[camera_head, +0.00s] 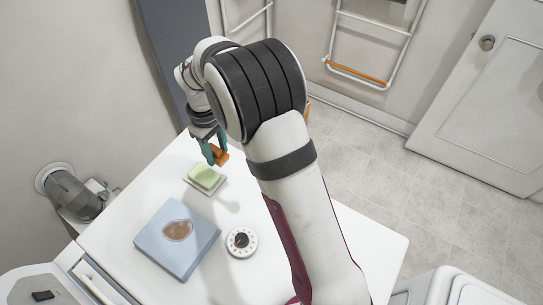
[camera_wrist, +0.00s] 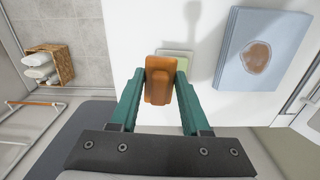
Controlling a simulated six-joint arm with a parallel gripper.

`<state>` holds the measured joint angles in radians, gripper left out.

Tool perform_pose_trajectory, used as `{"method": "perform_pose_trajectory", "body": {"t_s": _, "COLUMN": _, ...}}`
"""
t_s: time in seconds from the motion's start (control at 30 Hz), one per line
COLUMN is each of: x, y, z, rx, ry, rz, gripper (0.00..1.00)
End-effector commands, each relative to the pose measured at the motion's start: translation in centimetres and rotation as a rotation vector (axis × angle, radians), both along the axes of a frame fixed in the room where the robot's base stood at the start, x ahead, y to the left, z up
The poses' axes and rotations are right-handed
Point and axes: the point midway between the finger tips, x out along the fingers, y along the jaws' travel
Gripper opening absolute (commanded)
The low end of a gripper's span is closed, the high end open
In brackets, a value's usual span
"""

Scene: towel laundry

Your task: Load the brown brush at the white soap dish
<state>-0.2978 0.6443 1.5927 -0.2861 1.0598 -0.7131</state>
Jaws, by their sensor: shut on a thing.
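My gripper (camera_head: 214,153) is shut on the brown brush (camera_head: 220,157) and holds it over the white table. In the wrist view, the brush (camera_wrist: 158,82) sits between the two green fingers of my gripper (camera_wrist: 159,76). The white soap dish (camera_head: 218,188) lies on the table just below and in front of the gripper in the head view, with a green soap bar (camera_head: 205,176) on it. In the wrist view, the soap dish (camera_wrist: 189,54) is partly hidden behind the brush. The brush appears to be above the table, apart from the soap.
A blue folded towel (camera_head: 160,246) with a brown stain (camera_head: 178,230) lies on the white table (camera_head: 330,230). A round white dial timer (camera_head: 241,242) is beside it. A basket with rolled towels (camera_wrist: 50,64) stands on the floor.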

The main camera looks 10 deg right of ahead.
Motion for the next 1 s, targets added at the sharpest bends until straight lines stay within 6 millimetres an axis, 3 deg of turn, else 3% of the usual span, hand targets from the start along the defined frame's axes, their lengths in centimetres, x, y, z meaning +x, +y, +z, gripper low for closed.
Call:
{"method": "perform_pose_trajectory", "body": {"t_s": 0.03, "x": 0.3, "y": 1.8, "z": -0.2, "rx": 0.0, "ry": 0.0, "rz": 0.005, "gripper": 0.02}}
{"method": "perform_pose_trajectory", "body": {"t_s": 0.1, "x": 0.5, "y": 3.6, "z": -0.4, "rx": 0.001, "ry": -0.001, "rz": 0.002, "gripper": 0.02}}
{"method": "perform_pose_trajectory", "body": {"t_s": 0.2, "x": 0.6, "y": 4.8, "z": -0.6, "rx": 0.001, "ry": 0.0, "rz": -0.001, "gripper": 0.02}}
{"method": "perform_pose_trajectory", "body": {"t_s": 0.63, "x": 0.6, "y": 4.9, "z": -5.6, "rx": 0.0, "ry": 0.0, "rz": -0.003, "gripper": 0.02}}
{"method": "perform_pose_trajectory", "body": {"t_s": 1.0, "x": 0.7, "y": 4.9, "z": -6.5, "rx": 0.002, "ry": -0.002, "rz": -0.002, "gripper": 0.02}}
